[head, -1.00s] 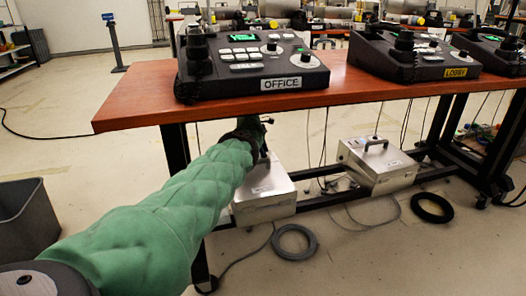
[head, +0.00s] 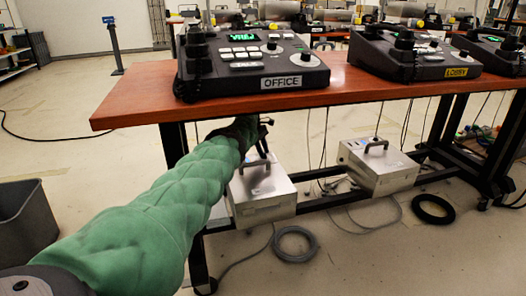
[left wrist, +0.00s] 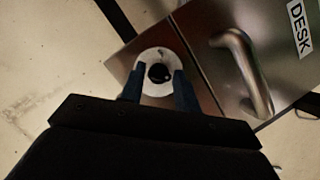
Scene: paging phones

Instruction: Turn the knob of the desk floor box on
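The desk floor box (head: 262,198) is a silver metal case below the left end of the table, partly hidden by my left gripper. In the left wrist view its top shows a "DESK" label (left wrist: 299,28), a metal handle (left wrist: 245,72) and a black knob (left wrist: 158,72) on a white round dial (left wrist: 146,62). My left gripper (left wrist: 157,82) is open, with its two dark fingers on either side of the knob and gaps showing between. In the head view the left gripper (head: 262,140) is over the box, its fingertips hard to make out. My right gripper is not in view.
The wooden tabletop (head: 135,108) is above my left forearm, with the OFFICE console (head: 245,68) and LOBBY console (head: 415,58) on it. A second silver box (head: 380,170) stands to the right. A grey cable coil (head: 296,244) and bin (head: 24,222) are on the floor.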

